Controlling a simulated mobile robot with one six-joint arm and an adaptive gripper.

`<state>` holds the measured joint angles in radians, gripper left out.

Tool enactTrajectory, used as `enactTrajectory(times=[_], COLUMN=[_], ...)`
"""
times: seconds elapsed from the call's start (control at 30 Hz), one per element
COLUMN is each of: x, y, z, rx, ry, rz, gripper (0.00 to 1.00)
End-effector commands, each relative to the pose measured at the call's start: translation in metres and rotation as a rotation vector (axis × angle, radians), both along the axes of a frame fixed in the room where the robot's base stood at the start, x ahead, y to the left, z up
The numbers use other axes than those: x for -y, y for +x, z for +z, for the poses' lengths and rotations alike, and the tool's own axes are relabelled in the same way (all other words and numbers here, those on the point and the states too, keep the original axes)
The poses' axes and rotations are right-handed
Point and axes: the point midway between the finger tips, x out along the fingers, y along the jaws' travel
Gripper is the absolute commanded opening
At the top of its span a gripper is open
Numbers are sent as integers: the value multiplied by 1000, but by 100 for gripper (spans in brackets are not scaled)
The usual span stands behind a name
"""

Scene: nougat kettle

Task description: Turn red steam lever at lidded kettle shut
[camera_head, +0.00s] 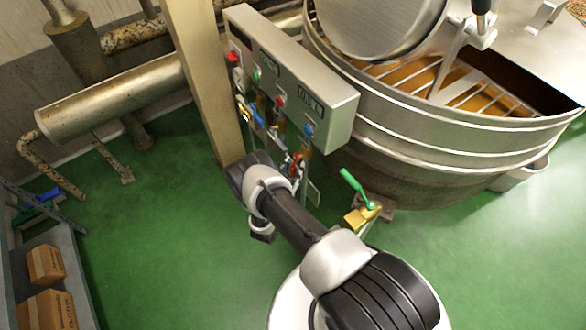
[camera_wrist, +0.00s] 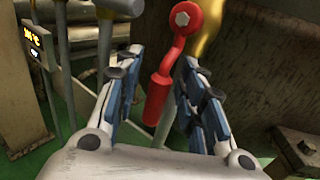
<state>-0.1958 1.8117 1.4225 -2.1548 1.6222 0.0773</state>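The red steam lever (camera_wrist: 158,100) shows in the wrist view. Its round hub with a bolt is at the top, beside a brass valve part (camera_wrist: 206,30), and its handle hangs down, slightly tilted. My gripper (camera_wrist: 160,62) is open, with one blue-padded finger on each side of the lever handle. Gaps show between the handle and both fingers, so it does not look gripped. In the head view, a small patch of red (camera_head: 298,164) shows beyond my arm, and my fingers are mostly hidden there. The steel kettle (camera_head: 440,150) stands at the right with a round lid on top.
A control box (camera_head: 290,85) on a post stands above the valve area. A green-handled lever on a brass valve (camera_head: 360,215) sits right of my arm. A beige column (camera_head: 203,80) and pipes (camera_head: 110,105) stand left.

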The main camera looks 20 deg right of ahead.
Motion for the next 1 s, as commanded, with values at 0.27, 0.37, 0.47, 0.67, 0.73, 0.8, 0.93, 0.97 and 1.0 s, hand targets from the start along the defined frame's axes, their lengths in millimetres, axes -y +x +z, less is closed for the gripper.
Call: enactTrajectory(times=[0.27,0.37,0.47,0.67,0.73,0.8,0.93,0.97,1.0], x=[0,0,0,0,0,0,0,0,0], y=[0,0,0,0,0,0,-1,-1,-1], z=[0,0,0,0,0,0,-1,0,0], rx=[0,0,0,0,-1,-1,-1,-1,-3], ry=[0,0,0,0,1,1,0,0,0], rz=[0,0,0,0,0,0,0,0,0], gripper=[17,10,3,0,0,0,0,0,0])
